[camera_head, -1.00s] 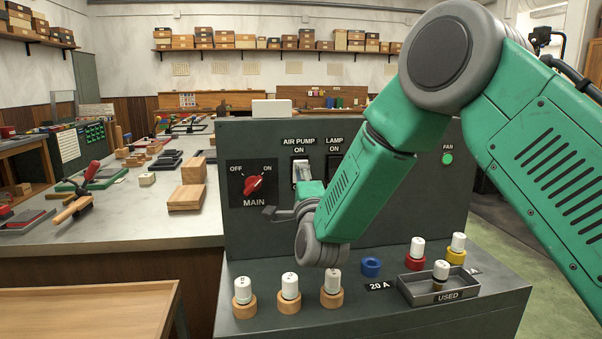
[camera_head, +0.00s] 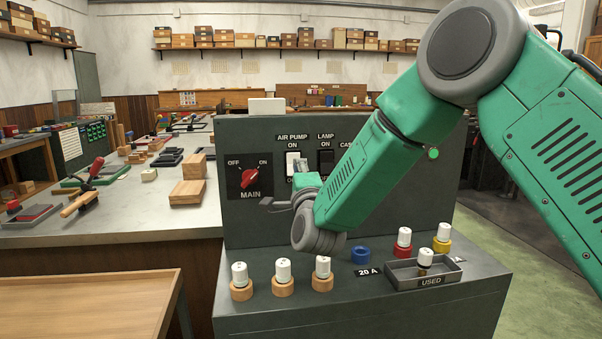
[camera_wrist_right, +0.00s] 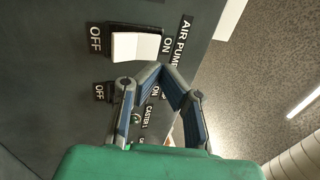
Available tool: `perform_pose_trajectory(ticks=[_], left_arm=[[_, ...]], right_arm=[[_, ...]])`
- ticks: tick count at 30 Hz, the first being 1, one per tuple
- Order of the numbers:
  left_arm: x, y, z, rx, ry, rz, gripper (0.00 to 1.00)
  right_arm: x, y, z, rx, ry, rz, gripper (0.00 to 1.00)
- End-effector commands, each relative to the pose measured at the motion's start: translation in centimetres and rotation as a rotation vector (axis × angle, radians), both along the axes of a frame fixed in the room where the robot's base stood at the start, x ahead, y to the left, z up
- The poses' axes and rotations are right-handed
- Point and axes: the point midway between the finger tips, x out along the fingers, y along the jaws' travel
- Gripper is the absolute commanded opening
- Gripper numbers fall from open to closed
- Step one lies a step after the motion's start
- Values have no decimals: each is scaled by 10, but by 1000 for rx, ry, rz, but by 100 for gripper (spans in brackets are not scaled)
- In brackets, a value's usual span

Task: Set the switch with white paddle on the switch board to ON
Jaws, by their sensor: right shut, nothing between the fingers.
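The switch with the white paddle (camera_head: 292,160) is on the upright grey switch board (camera_head: 235,222), under the AIR PUMP label. In the right wrist view the white paddle (camera_wrist_right: 135,46) lies between the OFF and ON labels; I cannot tell for sure which way it is tilted. My right gripper (camera_head: 301,166) is in front of the board at the paddle's lower right and hides part of the switch. In the wrist view the gripper's fingertips (camera_wrist_right: 160,68) meet, empty, just beside the paddle; contact is unclear. My left gripper is out of view.
A red MAIN knob (camera_head: 250,178) is left of the switch, and a black LAMP switch (camera_head: 326,160) is right. White-topped plugs (camera_head: 284,271), a blue ring (camera_head: 361,256) and a USED tray (camera_head: 400,281) stand on the ledge below. My right forearm covers the board's right part.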

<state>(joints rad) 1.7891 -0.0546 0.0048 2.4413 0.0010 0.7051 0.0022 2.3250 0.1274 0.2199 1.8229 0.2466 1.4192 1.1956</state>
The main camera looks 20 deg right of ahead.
Motion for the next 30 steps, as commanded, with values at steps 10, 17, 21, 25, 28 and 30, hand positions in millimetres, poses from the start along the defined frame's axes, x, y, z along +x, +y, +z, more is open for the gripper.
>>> perform_pose_trajectory(ticks=[10,17,21,25,28,30], left_arm=[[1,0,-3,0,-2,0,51],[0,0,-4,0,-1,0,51],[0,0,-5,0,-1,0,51],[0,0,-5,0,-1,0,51],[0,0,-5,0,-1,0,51],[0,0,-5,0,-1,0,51]], right_arm=[[-50,13,-1,1,5,1,0],[-84,23,1,0,3,1,0],[-92,26,1,0,3,1,0],[-95,27,1,-1,3,-1,0],[-95,27,2,0,3,0,0],[-95,27,1,0,3,0,0]])
